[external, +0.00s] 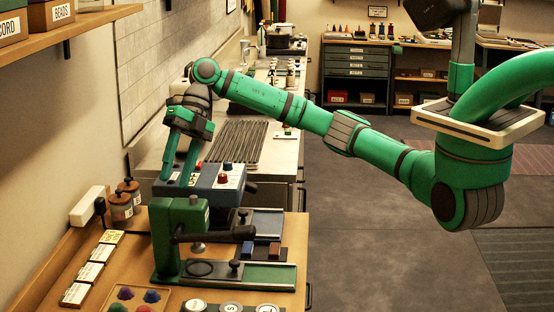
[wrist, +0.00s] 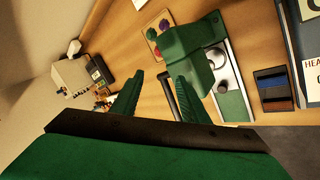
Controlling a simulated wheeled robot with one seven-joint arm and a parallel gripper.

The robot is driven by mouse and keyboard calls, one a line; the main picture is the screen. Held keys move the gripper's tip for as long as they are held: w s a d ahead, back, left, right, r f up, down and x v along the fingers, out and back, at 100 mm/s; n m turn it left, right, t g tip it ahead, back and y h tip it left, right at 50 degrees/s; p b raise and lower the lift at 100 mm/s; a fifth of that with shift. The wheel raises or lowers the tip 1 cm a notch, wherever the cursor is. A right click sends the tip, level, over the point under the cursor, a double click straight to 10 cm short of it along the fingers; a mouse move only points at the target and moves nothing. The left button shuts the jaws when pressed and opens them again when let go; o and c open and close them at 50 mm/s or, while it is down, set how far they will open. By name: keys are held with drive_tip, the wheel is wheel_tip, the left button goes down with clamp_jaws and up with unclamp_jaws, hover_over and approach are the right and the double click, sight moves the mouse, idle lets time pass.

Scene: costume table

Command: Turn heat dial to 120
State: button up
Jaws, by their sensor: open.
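A blue-grey heat unit (external: 212,197) stands on the table behind the green press. Its top has a white panel and a red knob (external: 226,167); I cannot tell which knob is the heat dial or read its setting. My gripper (external: 176,180) is open and empty, fingers pointing down at the left of the unit.
The green press (external: 181,240) with its dark lever stands in front of the unit; it also shows in the wrist view (wrist: 190,52). Labelled cards and a tray of coloured knobs (external: 133,297) lie nearer.

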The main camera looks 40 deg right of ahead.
drive_tip(key=w+d+m+t+h, duration=0.25)
drive_tip(key=w+d, duration=0.35)
drive_tip(key=d, duration=0.4)
wheel_tip(320, 180, up, 3)
drive_tip(key=m+h, duration=0.3)
drive_tip(key=h, duration=0.1)
hover_over(222, 175)
drive_tip(key=shift+t, duration=0.35)
wheel_tip(222, 175, down, 11)
drive_tip(key=shift+w+d+r, duration=0.1)
drive_tip(key=shift+d+r, duration=0.05)
drive_tip(key=shift+c, duration=0.3)
clamp_jaws()
